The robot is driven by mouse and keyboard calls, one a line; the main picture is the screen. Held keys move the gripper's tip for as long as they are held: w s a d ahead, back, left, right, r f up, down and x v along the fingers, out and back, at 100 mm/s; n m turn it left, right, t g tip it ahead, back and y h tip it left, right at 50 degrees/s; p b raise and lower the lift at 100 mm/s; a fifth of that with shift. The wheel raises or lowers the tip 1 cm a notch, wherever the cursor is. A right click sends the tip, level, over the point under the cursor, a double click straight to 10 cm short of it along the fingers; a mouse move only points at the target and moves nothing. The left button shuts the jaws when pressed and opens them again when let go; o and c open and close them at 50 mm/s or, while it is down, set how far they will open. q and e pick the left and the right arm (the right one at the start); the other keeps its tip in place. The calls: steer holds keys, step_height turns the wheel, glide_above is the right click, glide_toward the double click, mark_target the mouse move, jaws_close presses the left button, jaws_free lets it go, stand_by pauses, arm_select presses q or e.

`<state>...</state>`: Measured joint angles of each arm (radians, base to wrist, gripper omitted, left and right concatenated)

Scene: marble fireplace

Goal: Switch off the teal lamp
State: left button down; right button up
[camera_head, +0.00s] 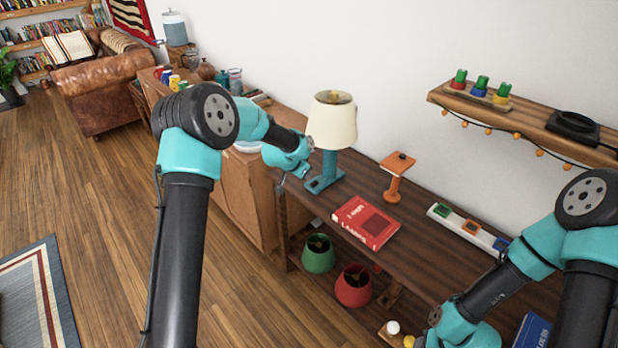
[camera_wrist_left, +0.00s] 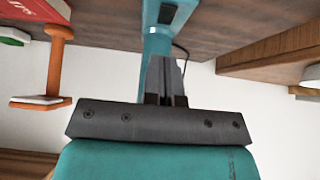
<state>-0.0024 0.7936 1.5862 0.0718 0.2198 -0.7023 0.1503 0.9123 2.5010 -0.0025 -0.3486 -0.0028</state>
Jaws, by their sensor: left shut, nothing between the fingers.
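The teal lamp stands upright on the dark wooden table, with a cream shade (camera_head: 332,122) and a teal stem and base (camera_head: 325,181). I cannot tell whether it is lit. In the left wrist view its teal base (camera_wrist_left: 168,14) is at the top, with a dark rectangular patch that may be the switch. My left gripper (camera_head: 304,171) is just left of the lamp's stem and base. It also shows in the left wrist view (camera_wrist_left: 165,62), its fingers together and empty, pointing at the lamp. Contact cannot be told. My right gripper's fingers are out of view.
A red book (camera_head: 366,222) and an orange stand (camera_head: 396,178) are right of the lamp. A white strip with coloured switches (camera_head: 468,228) lies farther right. A wooden cabinet (camera_head: 240,190) is on the left. A wall shelf (camera_head: 540,125) hangs above. Green and red shades (camera_head: 353,287) sit below.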

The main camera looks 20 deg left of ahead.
arm_select(q)
steer(key=s+a+r, duration=0.3)
steer(key=s+r, duration=0.1)
steer(key=s, duration=0.1)
steer(key=shift+s+r, duration=0.15)
steer(key=shift+r, duration=0.15)
steer(key=s+d+f+n+g, duration=0.3)
steer(key=s+f+n+g, duration=0.15)
steer(key=s+f, duration=1.7)
steer(key=s+f+n, duration=0.1)
steer(key=s, duration=0.5)
steer(key=s+d+f+n+g, duration=0.1)
steer(key=s+f+n, duration=0.1)
steer(key=s, duration=0.5)
steer(key=shift+s+d+f, duration=0.15)
steer(key=shift+d, duration=0.1)
